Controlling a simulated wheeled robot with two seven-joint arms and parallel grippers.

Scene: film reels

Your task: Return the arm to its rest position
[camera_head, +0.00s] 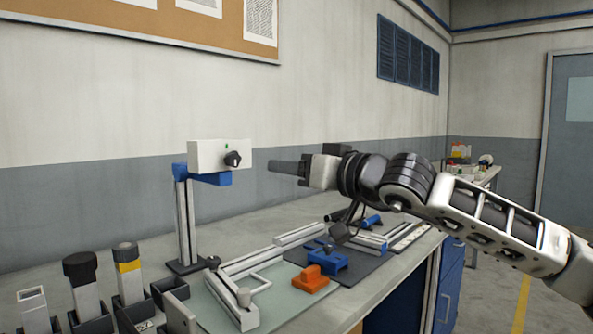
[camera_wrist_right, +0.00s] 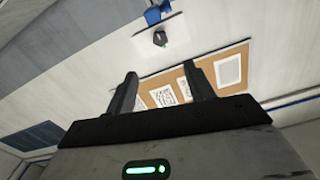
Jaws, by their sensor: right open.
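My right arm (camera_head: 490,215) reaches in from the right over the workbench. Its gripper (camera_head: 275,167) is raised above the bench and points left, towards a white box with a black knob (camera_head: 210,155) on a blue and grey post. In the head view a gap shows between the gripper and the box. The right wrist view shows the two dark fingers (camera_wrist_right: 165,92) spread apart with nothing between them. The white box with its knob (camera_wrist_right: 158,38) appears beyond the fingers in that view. My left gripper is in neither view.
The bench (camera_head: 240,222) holds a blue clamp (camera_head: 327,261), an orange block (camera_head: 311,279), a dark mat (camera_head: 362,269) and grey rails below the arm. A blue cabinet (camera_head: 449,285) is under the bench; floor is free at right.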

